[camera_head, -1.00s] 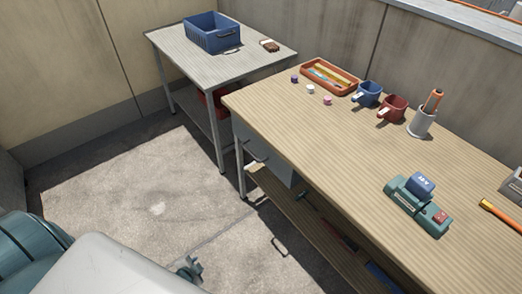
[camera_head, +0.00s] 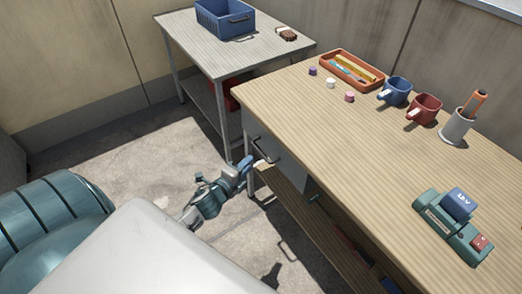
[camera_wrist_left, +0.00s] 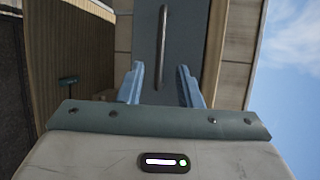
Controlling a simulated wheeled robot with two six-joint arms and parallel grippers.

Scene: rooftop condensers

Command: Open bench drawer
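The wooden-topped bench (camera_head: 345,150) has a grey drawer with a dark bar handle (camera_head: 262,152) under its near left corner. The drawer looks shut. My left gripper (camera_head: 246,166) is in front of the drawer, close to the handle. In the left wrist view, the grey drawer front (camera_wrist_left: 190,30) and bar handle (camera_wrist_left: 162,45) are straight ahead. The left gripper's two blue fingers (camera_wrist_left: 160,76) are apart, with the lower part of the handle between them in the picture. I cannot tell whether they touch it. My right gripper is not in view.
An orange tray (camera_head: 379,83), blue mug (camera_head: 396,91), red mug (camera_head: 424,108), pen cup (camera_head: 456,128) and green device (camera_head: 440,228) stand on the bench. A side table (camera_head: 200,44) holds a blue crate (camera_head: 225,22). A lower shelf (camera_head: 300,205) runs under the bench.

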